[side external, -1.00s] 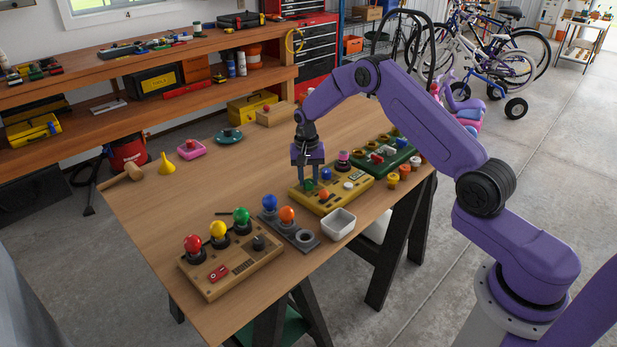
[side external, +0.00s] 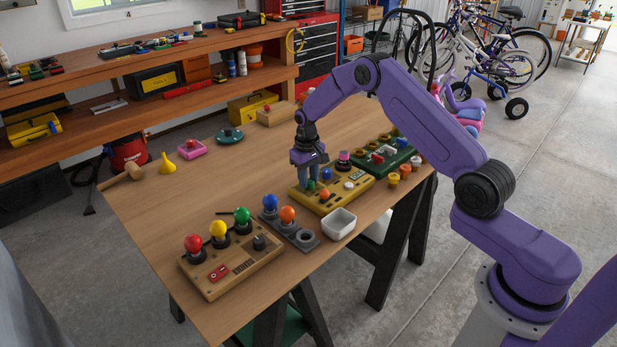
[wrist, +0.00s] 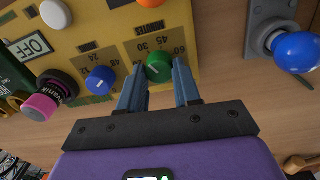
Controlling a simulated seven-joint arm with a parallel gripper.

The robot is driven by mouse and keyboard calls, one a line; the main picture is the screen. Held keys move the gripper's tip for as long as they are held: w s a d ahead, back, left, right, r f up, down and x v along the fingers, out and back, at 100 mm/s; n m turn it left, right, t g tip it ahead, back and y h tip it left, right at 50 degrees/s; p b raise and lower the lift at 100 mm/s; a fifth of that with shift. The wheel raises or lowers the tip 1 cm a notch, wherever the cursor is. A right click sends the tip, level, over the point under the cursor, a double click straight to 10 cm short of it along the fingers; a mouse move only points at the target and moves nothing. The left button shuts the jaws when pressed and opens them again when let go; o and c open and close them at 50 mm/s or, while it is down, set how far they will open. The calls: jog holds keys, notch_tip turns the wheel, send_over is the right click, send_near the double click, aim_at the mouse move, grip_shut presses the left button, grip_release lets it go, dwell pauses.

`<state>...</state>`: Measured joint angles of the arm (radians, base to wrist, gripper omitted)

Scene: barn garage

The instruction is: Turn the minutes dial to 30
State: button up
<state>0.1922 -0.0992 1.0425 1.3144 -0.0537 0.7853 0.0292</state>
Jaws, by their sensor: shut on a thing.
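The yellow panel (side external: 335,196) lies on the wooden table. In the wrist view, the green dial (wrist: 158,67) sits on a brown patch of the panel, beside the MINUTES label (wrist: 150,29) and the printed numbers 30, 45 and 60. The dial has a pale pointer line that slants; the exact number it points to is hard to read. My gripper (wrist: 159,80) is shut on the green dial, one finger on each side. In the side view my gripper (side external: 312,182) reaches down over the panel and partly hides the dial.
On the same panel are a blue dial (wrist: 100,80), an orange knob (side external: 324,194) and a white knob (wrist: 56,14). A grey plate with blue and orange balls (side external: 287,214) and a white bin (side external: 339,224) stand close by. A green box (side external: 385,158) is behind.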

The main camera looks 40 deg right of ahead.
dwell(0.4)
jog(key=o, duration=1.1)
jog(key=shift+c, duration=0.2)
jog(key=shift+r, duration=0.15)
notch_tip(320, 180, up, 17)
jog(key=shift+a, duration=0.35)
jog(key=shift+r, duration=0.1)
